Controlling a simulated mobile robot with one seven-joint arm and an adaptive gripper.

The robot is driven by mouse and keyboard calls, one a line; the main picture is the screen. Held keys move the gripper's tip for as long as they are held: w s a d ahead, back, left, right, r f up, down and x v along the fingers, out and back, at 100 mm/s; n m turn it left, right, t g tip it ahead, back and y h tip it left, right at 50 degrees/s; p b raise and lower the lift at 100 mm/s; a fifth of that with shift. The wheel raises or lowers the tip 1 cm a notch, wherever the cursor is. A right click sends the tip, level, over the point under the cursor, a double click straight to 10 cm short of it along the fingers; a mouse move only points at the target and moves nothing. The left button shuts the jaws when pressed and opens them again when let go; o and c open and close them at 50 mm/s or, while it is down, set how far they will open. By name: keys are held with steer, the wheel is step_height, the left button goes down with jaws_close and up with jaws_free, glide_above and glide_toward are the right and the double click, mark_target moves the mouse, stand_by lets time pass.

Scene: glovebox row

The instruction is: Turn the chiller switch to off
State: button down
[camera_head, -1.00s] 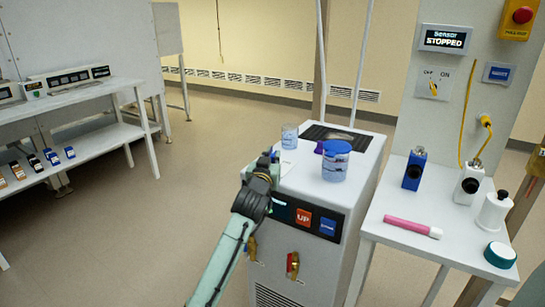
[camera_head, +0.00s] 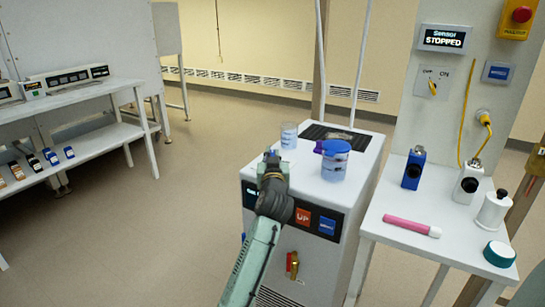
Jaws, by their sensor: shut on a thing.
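The chiller appears to be the white cabinet (camera_head: 355,195) at the centre, with a dark control strip (camera_head: 343,222) across the top of its front. My gripper (camera_head: 270,160) is seen from behind in front of the cabinet's upper left. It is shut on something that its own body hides. My wrist covers part of the strip's left half. I make out no switch on the strip's visible part. A wall plate (camera_head: 421,80) with OFF and ON labels carries a yellow knob (camera_head: 433,88), well to the right of my gripper; whether it belongs to the chiller is unclear.
A blue-lidded jar (camera_head: 335,165) and a clear beaker (camera_head: 289,137) stand on the cabinet. A red-handled valve (camera_head: 292,265) is on its front. A table (camera_head: 385,225) at right holds bottles and a pink tube (camera_head: 411,226). Open floor lies to the left.

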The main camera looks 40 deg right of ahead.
steer(key=c, duration=1.7)
jaws_free()
steer(key=v, duration=1.2)
